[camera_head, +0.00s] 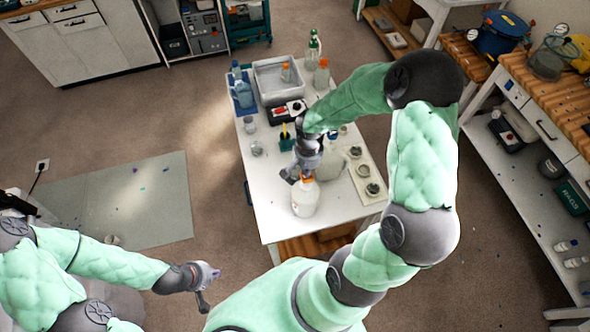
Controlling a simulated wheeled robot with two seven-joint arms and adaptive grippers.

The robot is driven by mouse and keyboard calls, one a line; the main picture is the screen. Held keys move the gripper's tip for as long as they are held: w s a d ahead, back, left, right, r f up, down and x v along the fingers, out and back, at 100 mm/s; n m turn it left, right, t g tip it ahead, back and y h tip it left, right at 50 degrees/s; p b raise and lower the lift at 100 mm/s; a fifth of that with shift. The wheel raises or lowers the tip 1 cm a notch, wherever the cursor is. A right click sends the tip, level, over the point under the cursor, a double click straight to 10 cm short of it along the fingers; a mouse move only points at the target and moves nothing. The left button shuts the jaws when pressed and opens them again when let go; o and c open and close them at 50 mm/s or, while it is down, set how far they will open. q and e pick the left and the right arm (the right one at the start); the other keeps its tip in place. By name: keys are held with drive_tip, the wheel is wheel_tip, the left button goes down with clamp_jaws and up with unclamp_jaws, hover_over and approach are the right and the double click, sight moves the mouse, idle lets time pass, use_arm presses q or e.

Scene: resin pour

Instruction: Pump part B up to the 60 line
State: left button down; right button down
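A white jug (305,199) with an orange top (307,176) stands on the white table's near left part. My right gripper (298,174) points down right at the jug's top. Its fingers are small and partly overlap the top, so I cannot tell whether they touch or grip it. A second pale jug (329,165) stands just behind and to the right, partly hidden by my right gripper. My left gripper (209,288) hangs over the floor left of the table, fingers apart and empty. No cup with a 60 line can be made out.
The white table (272,216) also bears a grey tray (269,94), a blue container (242,92), a black-and-red device (286,112), a yellow item (285,134), small jars (257,148), bottles and a pale strip with round metal items (363,170). Shelved benches stand at right.

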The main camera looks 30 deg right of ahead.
idle(0.3)
drive_tip(key=shift+f+b, duration=1.95)
drive_tip(key=shift+b, duration=0.1)
drive_tip(key=shift+r, duration=0.1)
drive_tip(key=shift+r+p, duration=1.3)
drive_tip(key=shift+r, duration=0.85)
drive_tip(key=shift+f, duration=0.1)
drive_tip(key=shift+f, duration=0.1)
